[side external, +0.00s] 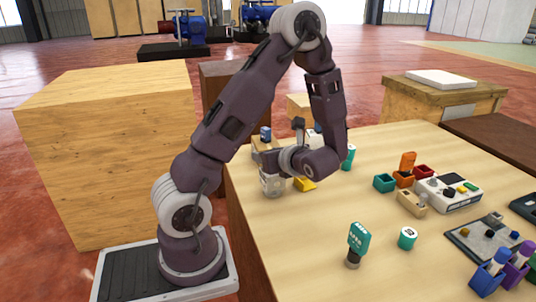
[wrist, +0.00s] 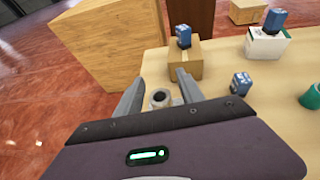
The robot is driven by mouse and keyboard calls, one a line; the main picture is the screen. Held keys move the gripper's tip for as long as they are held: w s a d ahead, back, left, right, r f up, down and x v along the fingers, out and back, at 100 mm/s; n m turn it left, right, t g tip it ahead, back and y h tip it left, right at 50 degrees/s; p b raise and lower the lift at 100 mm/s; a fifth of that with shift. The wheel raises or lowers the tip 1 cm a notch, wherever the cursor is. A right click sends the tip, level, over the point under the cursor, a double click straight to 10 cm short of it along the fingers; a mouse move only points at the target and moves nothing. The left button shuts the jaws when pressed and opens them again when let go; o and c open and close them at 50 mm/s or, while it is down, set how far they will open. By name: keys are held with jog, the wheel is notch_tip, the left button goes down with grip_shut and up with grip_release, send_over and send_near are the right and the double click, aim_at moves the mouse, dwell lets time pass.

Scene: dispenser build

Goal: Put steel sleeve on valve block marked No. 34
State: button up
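My gripper (wrist: 160,90) has its two grey fingers apart over the table's near-left edge. A small grey ring-shaped part (wrist: 160,98), which looks like the steel sleeve, shows between the fingers in the wrist view, with gaps on both sides. I cannot tell its height relative to the fingertips. In the side view my gripper (side external: 271,183) is low above the table's left part, and the sleeve cannot be made out there. No "No. 34" marking is readable, so I cannot tell which thing is the valve block.
Ahead of my fingers stands a cardboard box (wrist: 184,58) with a blue item (wrist: 183,36) on it. A white-green box (wrist: 267,43) and another blue item (wrist: 241,84) are to the right. A teal device (side external: 358,240) stands at the front. The table's front left is clear.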

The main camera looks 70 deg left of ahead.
jog(key=shift+d+r, duration=0.15)
jog(key=shift+r, duration=0.1)
jog(key=v, duration=1.1)
jog(key=s+d+r+n+h, duration=0.2)
jog(key=s+d+n+h, duration=0.5)
jog(key=s+n, duration=0.2)
jog(key=d+r+n+t+h, duration=0.4)
jog(key=d+n+t+h, duration=0.2)
jog(key=d, duration=0.4)
jog(key=shift+r+n+t, duration=0.2)
jog(key=shift+n+t, duration=0.4)
jog(key=shift+n, duration=0.1)
jog(key=shift+s, duration=0.1)
